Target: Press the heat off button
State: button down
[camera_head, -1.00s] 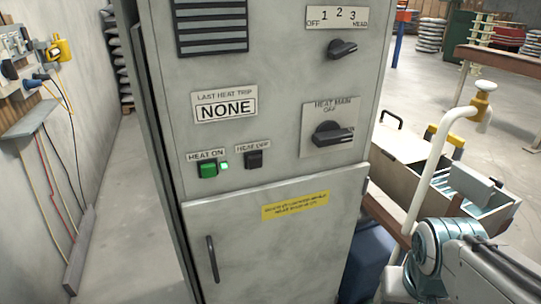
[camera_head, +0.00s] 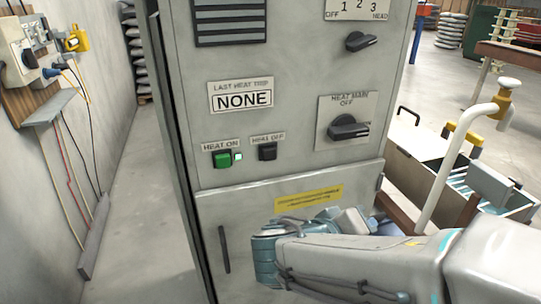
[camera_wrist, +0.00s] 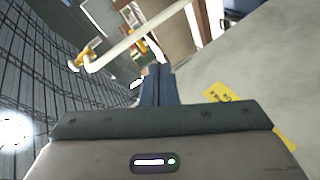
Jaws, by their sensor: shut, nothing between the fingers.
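The heat off button (camera_head: 267,152) is a small black square button under its HEAT OFF label on the grey cabinet (camera_head: 290,70). The green heat on button (camera_head: 222,159) sits to its left, with a lit light (camera_head: 238,156) between them. My arm reaches in from the right, across the lower cabinet door, below the buttons. My gripper (camera_wrist: 157,75) is shut and empty in the wrist view, beside the cabinet face. In the head view the fingers cannot be made out clearly. It is apart from the heat off button, which does not show in the wrist view.
The heat main knob (camera_head: 348,129) sticks out to the right of the buttons, and another knob (camera_head: 361,41) is above it. A yellow label (camera_head: 308,197) is on the door, near its handle (camera_head: 224,249). A white pipe (camera_head: 455,165) stands to the right. The floor left is clear.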

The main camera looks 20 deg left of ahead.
aim_at(269, 154)
jog(key=s+a+r+n+t+y, duration=0.1)
jog(key=a+r+t+y, duration=0.1)
jog(key=a, duration=0.5)
jog(key=s+a+r+n+t+y, duration=0.1)
jog(key=a+r+t+y, duration=0.2)
jog(key=a+t, duration=0.2)
jog(key=a, duration=0.2)
jog(key=shift+s+a+r, duration=0.15)
jog(key=shift+a+r, duration=0.15)
jog(key=shift+r, duration=0.05)
jog(key=w+a+p, duration=0.1)
jog(key=w+a, duration=0.4)
jog(key=w, duration=0.2)
jog(key=shift+w, duration=0.2)
jog(key=shift+d, duration=0.1)
jog(key=shift+w+f, duration=0.1)
jog(key=shift+w, duration=0.05)
dwell(1.1)
